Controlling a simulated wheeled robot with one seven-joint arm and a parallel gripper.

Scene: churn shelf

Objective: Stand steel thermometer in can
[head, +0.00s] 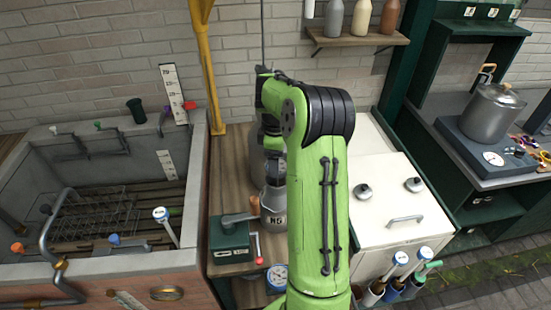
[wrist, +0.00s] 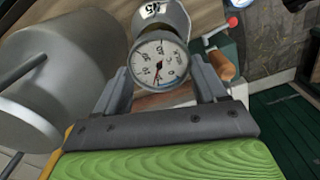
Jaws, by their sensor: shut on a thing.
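The steel thermometer has a round white dial (wrist: 160,62) and shows in the wrist view between the fingers of my gripper (wrist: 162,82). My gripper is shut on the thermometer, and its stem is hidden. A grey metal can with a white number label (wrist: 152,10) shows just beyond the dial. I cannot tell whether the thermometer is inside this can or only in front of it. In the head view a labelled grey can (head: 273,204) stands on the wooden bench, partly behind my green arm. My gripper is mostly hidden by the arm there.
A green box with a crank (head: 230,238) stands left of the can. A white cabinet (head: 400,190) is at the right, and a stone basin (head: 200,190) at the left. A yellow post (head: 209,70) rises behind. A large grey cylinder (wrist: 55,75) fills the wrist view's left side.

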